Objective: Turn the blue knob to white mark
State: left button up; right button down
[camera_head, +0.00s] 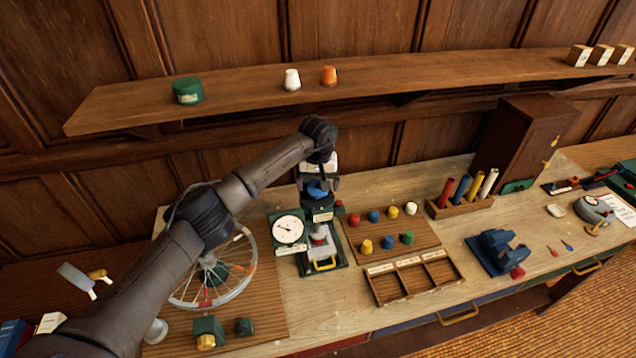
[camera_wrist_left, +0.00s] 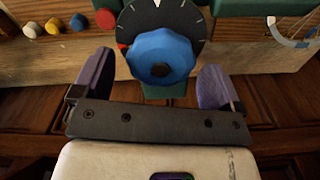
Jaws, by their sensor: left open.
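The blue knob (camera_wrist_left: 160,55) is faceted and sits on a black round dial (camera_wrist_left: 188,20) with several pale tick marks around its rim, in the left wrist view. A white tick (camera_wrist_left: 157,3) shows at the dial's top edge, and a red mark (camera_wrist_left: 123,47) at its left. The knob (camera_head: 317,189) is partly hidden by my wrist in the head view. My left gripper (camera_wrist_left: 157,76) is open, with one finger on either side of the knob and gaps visible. It also shows in the head view (camera_head: 318,180). My right gripper is not in view.
A white-faced gauge (camera_head: 289,231) stands left of the knob's green stand, and a spoked wheel (camera_head: 243,285) lies further left. A pegboard with coloured knobs (camera_head: 378,243) and a wooden compartment tray (camera_head: 405,292) are on the right. A wooden shelf (camera_head: 235,84) runs behind.

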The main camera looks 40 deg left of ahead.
pick_arm(q)
jog(key=c, duration=0.9)
jog(key=shift+c, duration=0.2)
jog(key=shift+n, duration=0.3)
